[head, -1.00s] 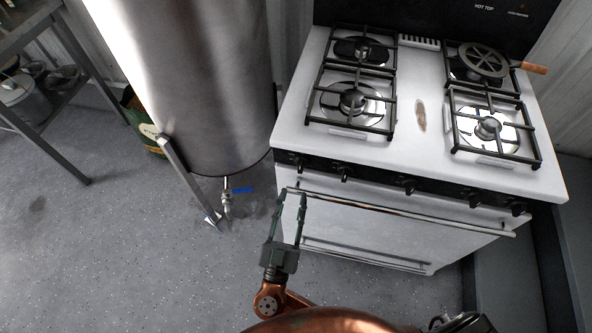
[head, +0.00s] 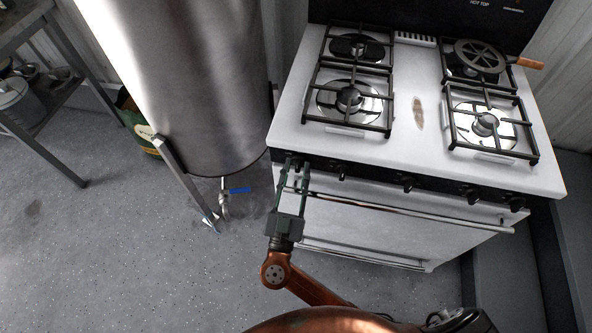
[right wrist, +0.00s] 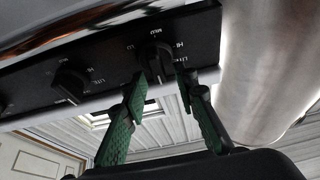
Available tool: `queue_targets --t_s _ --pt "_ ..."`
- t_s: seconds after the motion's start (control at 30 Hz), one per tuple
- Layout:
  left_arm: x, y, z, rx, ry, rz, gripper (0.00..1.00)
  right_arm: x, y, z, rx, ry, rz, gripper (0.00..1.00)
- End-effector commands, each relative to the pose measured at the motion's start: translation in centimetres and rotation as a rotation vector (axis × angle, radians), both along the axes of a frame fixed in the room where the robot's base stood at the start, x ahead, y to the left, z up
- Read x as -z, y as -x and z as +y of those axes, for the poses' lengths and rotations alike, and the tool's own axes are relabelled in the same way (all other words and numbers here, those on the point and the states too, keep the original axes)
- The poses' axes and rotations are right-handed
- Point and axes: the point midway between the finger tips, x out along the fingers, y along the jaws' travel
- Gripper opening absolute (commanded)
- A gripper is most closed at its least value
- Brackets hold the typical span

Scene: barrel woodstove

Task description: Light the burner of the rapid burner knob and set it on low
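The white stove (head: 420,115) has a black front panel with several black knobs. My right gripper (head: 297,164) is at the leftmost knob in the head view. In the right wrist view, its two green fingers (right wrist: 161,76) stand on either side of that dark knob (right wrist: 155,60), with small gaps that look open; contact is hard to judge. Panel marks such as HI, MED and LITE show around it. The front-left burner (head: 349,99) and front-right burner (head: 485,125) show no clear flame. I cannot tell which knob is the rapid burner's. My left gripper is not in view.
A second knob (right wrist: 70,84) is beside the first in the right wrist view. A large steel tank (head: 175,85) with a blue-handled tap (head: 238,191) stands close left of the stove. A wooden-handled round item (head: 480,57) is on the back-right burner. The floor in front is clear.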

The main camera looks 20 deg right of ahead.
Motion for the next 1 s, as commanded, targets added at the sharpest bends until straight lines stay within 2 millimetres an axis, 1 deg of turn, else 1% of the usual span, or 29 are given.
queue_targets --t_s 0.03,0.37,0.77,1.0 --pt "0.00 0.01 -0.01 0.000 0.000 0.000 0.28 0.01 0.00 0.00 0.000 0.000 0.000 0.22" --pt "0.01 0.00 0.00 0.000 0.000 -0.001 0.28 0.03 0.02 0.01 0.000 0.000 0.000 0.00" --pt "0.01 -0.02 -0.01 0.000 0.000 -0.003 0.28 0.02 0.03 0.02 0.000 0.013 0.009 0.00" --pt "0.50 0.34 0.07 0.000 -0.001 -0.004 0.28 -0.03 0.02 0.06 -0.002 0.094 0.063 0.00"
